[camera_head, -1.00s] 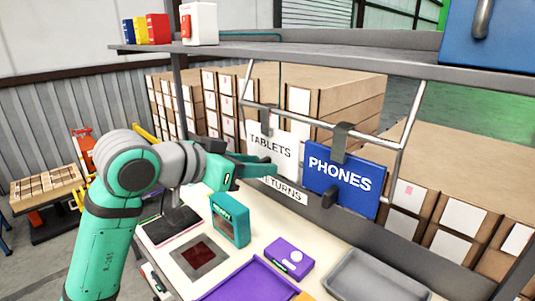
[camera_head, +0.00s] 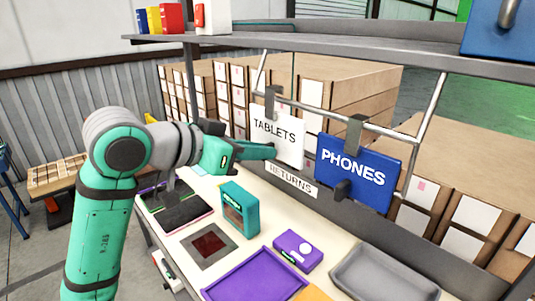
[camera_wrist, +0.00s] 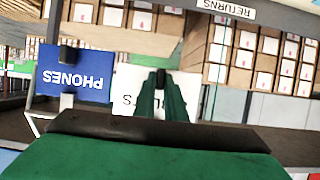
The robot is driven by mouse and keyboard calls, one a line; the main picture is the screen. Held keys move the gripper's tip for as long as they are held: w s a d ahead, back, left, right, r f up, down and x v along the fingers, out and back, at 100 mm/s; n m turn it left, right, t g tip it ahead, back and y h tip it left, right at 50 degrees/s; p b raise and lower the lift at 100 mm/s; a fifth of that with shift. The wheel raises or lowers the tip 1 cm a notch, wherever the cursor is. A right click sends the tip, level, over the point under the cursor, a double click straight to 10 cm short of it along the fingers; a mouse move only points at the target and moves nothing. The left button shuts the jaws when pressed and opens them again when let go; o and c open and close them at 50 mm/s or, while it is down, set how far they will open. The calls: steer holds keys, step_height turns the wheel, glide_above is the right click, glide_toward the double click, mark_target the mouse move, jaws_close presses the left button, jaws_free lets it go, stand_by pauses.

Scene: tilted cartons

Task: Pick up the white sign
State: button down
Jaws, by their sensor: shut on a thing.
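The white sign (camera_head: 288,139), lettered TABLETS, is at the wire rail (camera_head: 350,125) beneath the shelf, left of the blue PHONES sign. Its dark hook (camera_head: 271,101) is at the rail; I cannot tell whether it still touches it. My gripper (camera_head: 270,151) reaches in from the left and is shut on the white sign near its lower left part. In the wrist view, the sign (camera_wrist: 124,78) appears upside down, partly hidden behind the fingers (camera_wrist: 166,78).
The blue PHONES sign (camera_head: 357,178) hangs close on the right. A RETURNS label (camera_head: 291,181) is below. The shelf (camera_head: 330,48) is overhead. A teal box (camera_head: 239,210), purple device (camera_head: 297,252), purple tray (camera_head: 255,278) and grey tray (camera_head: 385,275) stand on the bench.

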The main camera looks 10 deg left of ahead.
steer(key=r+v, duration=0.1)
steer(key=v, duration=1.2)
steer(key=shift+d, duration=0.25)
steer(key=shift+w+d, duration=0.1)
steer(key=shift+w, duration=0.15)
